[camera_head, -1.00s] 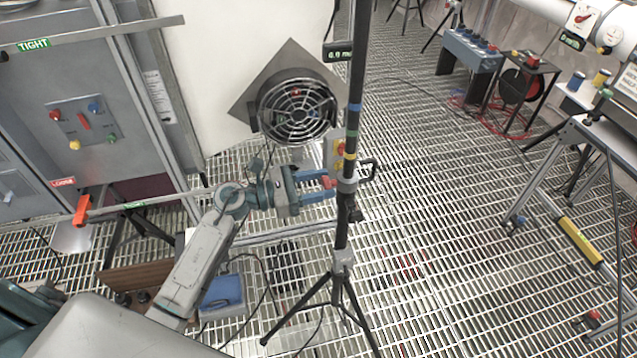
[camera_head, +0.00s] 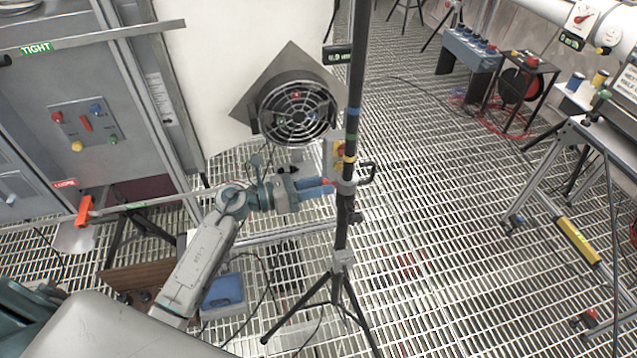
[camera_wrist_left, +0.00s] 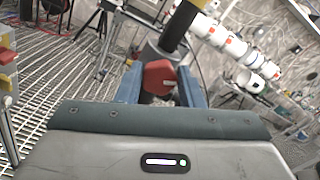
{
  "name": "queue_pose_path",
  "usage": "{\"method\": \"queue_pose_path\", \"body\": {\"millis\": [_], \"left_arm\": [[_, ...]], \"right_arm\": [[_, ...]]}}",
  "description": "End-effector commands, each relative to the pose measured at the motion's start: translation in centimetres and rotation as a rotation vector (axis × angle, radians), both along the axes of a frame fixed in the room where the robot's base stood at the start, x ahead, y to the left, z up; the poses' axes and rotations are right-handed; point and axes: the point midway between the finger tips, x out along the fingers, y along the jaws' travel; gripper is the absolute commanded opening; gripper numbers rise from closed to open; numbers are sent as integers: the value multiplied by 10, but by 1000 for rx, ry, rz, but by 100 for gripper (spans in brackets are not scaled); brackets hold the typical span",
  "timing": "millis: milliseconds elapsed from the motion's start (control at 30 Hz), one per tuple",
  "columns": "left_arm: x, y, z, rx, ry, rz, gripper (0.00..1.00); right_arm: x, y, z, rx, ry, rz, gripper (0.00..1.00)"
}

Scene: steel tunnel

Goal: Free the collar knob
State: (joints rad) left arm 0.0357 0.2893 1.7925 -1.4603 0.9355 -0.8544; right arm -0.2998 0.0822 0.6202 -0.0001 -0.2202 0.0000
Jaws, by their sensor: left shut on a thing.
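The red collar knob (camera_wrist_left: 159,75) sits between the two blue fingers of my left gripper (camera_wrist_left: 158,85) in the left wrist view. The gripper is shut on it. In the head view my left gripper (camera_head: 326,187) reaches from the left to the grey collar (camera_head: 346,187) on the dark upright pole (camera_head: 352,115). There the fingers overlap in the picture and mostly hide the knob. My right gripper is not in view.
A round caged fan (camera_head: 298,112) with a square plate is just above my left gripper. A small display (camera_head: 337,54) is beside the pole. The pole stands on a black tripod (camera_head: 338,285). Grey cabinets are at the left. The grating floor right of the pole is mostly clear.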

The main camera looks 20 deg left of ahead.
Motion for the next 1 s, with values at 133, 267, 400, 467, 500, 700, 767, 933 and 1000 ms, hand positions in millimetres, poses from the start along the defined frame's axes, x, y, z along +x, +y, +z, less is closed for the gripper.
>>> {"method": "queue_pose_path", "body": {"millis": [133,267,400,467,500,700,767,933,1000], "left_arm": [[0,0,3,-79,117,1,12],[1,0,3,-148,220,1,12],[1,1,2,-224,330,1,12],[1,1,3,-256,377,1,12],[1,1,3,-277,409,1,12],[2,1,2,-383,568,0,12],[2,1,2,-415,614,0,12],[2,1,1,-504,747,1,12],[2,1,1,-540,799,2,12]], "right_arm": [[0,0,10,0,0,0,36],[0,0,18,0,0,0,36],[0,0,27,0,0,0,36],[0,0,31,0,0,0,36],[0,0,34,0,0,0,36],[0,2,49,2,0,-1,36],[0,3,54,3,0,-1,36],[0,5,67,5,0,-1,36],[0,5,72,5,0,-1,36]]}}
